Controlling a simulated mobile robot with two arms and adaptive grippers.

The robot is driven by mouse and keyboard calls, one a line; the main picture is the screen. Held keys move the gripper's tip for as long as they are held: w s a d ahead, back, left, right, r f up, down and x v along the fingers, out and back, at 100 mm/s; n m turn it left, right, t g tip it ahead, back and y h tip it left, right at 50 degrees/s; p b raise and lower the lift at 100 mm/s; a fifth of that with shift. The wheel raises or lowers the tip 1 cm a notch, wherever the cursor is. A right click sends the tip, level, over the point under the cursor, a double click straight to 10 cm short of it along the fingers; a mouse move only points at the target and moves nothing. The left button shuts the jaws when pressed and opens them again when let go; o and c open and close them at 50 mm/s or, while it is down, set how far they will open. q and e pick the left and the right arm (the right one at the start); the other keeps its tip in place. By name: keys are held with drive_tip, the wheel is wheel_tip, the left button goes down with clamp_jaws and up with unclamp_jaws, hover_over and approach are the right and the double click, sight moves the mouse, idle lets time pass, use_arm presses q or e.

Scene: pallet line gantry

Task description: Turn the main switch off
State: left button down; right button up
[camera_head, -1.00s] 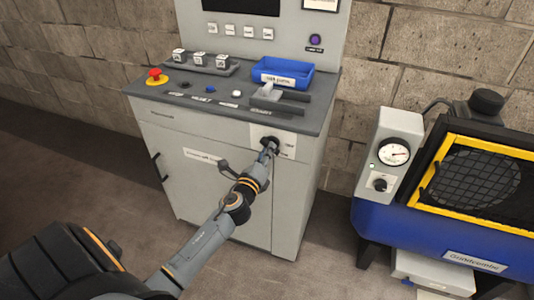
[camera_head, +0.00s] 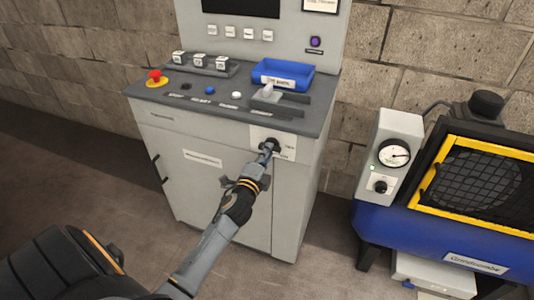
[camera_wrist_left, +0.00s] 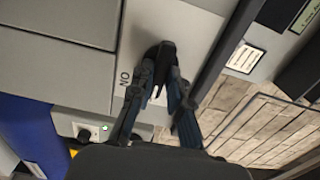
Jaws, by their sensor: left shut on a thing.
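The main switch (camera_head: 271,143) is a dark rotary knob on a light plate (camera_head: 287,136) at the upper right of the grey cabinet's front. My left gripper (camera_head: 268,149) reaches it from the front and is shut on the knob. In the left wrist view the dark knob (camera_wrist_left: 163,52) sits between the fingertips of my left gripper (camera_wrist_left: 164,72). The word "ON" is readable on the plate beside it. The fingers hide part of the knob, and its exact angle is hard to tell. My right gripper is in neither view.
The cabinet top (camera_head: 215,104) holds a red emergency button (camera_head: 155,76), small buttons, a lever and a blue bin (camera_head: 283,75). A blue machine (camera_head: 430,235) with a gauge and yellow frame stands at the right. Bare floor lies in front of the cabinet.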

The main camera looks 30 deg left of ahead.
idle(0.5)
use_arm(q)
drive_tip(key=c, duration=1.3)
unclamp_jaws()
drive_tip(key=v, duration=1.2)
